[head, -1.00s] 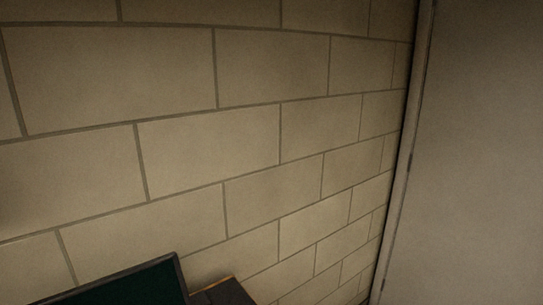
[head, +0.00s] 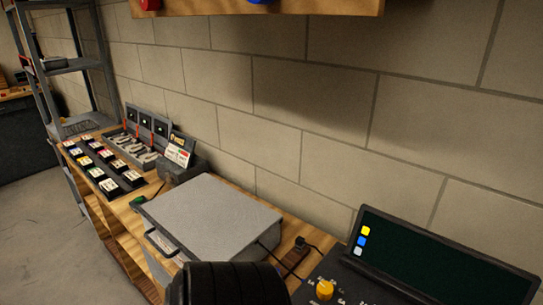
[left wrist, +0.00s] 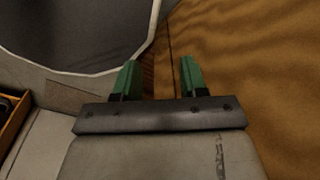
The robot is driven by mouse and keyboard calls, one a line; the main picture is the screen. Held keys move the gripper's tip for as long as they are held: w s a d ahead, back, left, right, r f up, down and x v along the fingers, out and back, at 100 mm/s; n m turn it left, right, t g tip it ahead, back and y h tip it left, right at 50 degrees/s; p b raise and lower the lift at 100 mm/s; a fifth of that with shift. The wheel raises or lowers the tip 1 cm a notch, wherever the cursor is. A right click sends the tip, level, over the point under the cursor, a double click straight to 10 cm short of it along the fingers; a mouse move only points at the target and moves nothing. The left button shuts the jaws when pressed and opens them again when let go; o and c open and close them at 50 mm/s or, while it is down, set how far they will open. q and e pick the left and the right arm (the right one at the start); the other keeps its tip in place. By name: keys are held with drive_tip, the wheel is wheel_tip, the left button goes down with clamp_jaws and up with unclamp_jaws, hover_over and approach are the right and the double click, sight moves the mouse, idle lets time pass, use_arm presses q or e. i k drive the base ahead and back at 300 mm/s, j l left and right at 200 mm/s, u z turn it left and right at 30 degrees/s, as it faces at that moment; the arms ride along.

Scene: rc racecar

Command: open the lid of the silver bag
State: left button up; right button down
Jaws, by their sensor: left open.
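The silver bag (head: 210,212) is a flat grey case with a handle on its front side. It lies shut on the wooden bench in the middle of the head view. My left gripper (left wrist: 158,78) shows in the left wrist view, with two green fingers apart and nothing between them. No bag can be made out in that view. My right gripper is in neither view.
A dark monitor (head: 440,262) stands right of the bag, with a control box and yellow knob (head: 325,290) before it. Small trays (head: 103,168) and a charger rack (head: 150,135) sit left. A wooden shelf (head: 300,8) hangs above. A grey rack (head: 80,65) stands far left.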

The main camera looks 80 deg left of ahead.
sight(206, 219)
drive_tip(key=u, duration=3.25)
